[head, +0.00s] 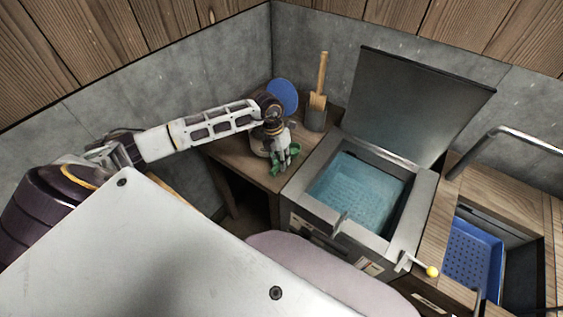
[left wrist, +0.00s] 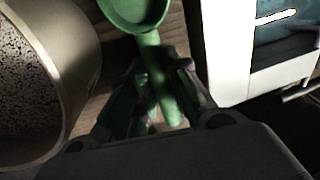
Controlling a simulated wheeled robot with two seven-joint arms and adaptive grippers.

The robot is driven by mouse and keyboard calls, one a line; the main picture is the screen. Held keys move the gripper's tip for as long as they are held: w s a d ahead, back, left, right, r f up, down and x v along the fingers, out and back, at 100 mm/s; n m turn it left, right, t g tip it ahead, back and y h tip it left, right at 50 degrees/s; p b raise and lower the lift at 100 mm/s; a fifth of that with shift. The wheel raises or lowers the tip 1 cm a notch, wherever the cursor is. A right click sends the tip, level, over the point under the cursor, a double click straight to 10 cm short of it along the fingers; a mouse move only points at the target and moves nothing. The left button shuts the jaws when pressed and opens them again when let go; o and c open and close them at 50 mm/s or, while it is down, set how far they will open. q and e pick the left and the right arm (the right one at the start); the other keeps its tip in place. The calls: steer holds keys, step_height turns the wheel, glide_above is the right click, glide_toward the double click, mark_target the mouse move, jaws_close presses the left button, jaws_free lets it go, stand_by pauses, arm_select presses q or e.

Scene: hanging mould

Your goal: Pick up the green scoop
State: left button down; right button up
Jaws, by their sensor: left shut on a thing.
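The green scoop (left wrist: 150,40) shows in the left wrist view, with its round bowl at the top and its handle running down between my fingers. My left gripper (left wrist: 160,95) is shut on the scoop's handle. In the head view my left gripper (head: 284,160) is over the wooden side table, and small green parts of the scoop (head: 277,171) show at its fingers. I cannot tell whether the scoop touches the table. My right gripper is not in view.
A metal pot (left wrist: 75,75) filled with speckled stuff is close left of the scoop. A vat (head: 295,202) with blue liquid and a raised lid (head: 415,105) stands to the right. Behind are a brush in a holder (head: 316,118) and a blue disc (head: 284,94). A blue tray (head: 473,255) sits far right.

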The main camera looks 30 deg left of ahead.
arm_select(q)
step_height(320, 180, up, 8)
steer(key=shift+f+b, duration=0.1)
steer(key=shift+b, duration=0.2)
steer(key=shift+r, duration=0.65)
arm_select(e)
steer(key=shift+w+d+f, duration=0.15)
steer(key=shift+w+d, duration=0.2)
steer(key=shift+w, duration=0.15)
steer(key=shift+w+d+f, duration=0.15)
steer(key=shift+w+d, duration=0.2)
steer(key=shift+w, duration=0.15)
